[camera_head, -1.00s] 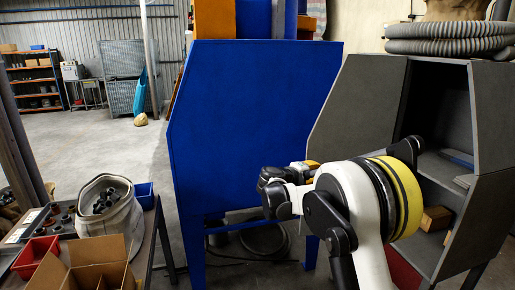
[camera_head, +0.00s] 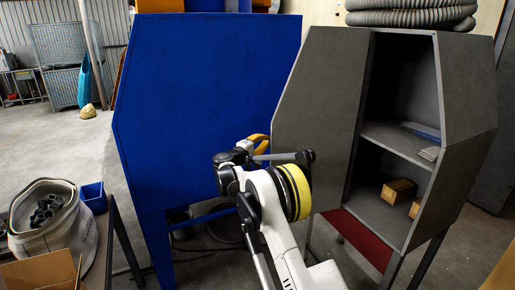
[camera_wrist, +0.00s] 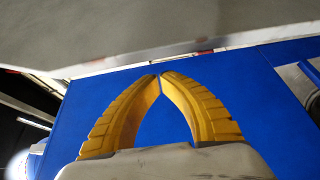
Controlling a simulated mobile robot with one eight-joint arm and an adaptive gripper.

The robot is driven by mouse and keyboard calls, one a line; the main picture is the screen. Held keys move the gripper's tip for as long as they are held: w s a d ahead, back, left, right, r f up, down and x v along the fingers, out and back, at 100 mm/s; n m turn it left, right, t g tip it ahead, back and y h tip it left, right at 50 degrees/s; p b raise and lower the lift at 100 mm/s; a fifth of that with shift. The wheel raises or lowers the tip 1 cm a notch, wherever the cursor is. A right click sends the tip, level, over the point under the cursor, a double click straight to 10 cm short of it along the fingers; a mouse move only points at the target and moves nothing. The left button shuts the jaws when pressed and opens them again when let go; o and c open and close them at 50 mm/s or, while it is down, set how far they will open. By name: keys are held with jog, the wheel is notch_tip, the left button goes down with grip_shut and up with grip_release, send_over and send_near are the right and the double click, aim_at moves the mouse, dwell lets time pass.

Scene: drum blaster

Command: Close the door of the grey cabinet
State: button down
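The grey cabinet (camera_head: 470,90) stands at the right in the head view with its front open and its shelves showing. A grey angled panel (camera_head: 318,85), which looks like its door, stands swung out at the left of the opening. My gripper (camera_head: 258,142) is left of this panel's lower left edge, in front of the blue cabinet; whether it touches the panel I cannot tell. In the wrist view my gripper's yellow fingers (camera_wrist: 160,77) meet at the tips with nothing between them.
The blue cabinet (camera_head: 200,90) stands close left of the grey panel. Wooden blocks (camera_head: 398,191) sit on the lower shelf. Coiled grey hose (camera_head: 410,12) lies on top. A sack-like bucket (camera_head: 50,225) is at the lower left. Open floor (camera_head: 60,140) lies beyond it.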

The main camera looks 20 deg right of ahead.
jog(key=s, duration=0.1)
jog(key=s+a, duration=0.1)
jog(key=s, duration=0.1)
jog(key=shift+s+r+b, duration=0.1)
jog(key=shift+s+b, duration=0.1)
jog(key=shift+b, duration=0.2)
jog(key=shift+s, duration=0.1)
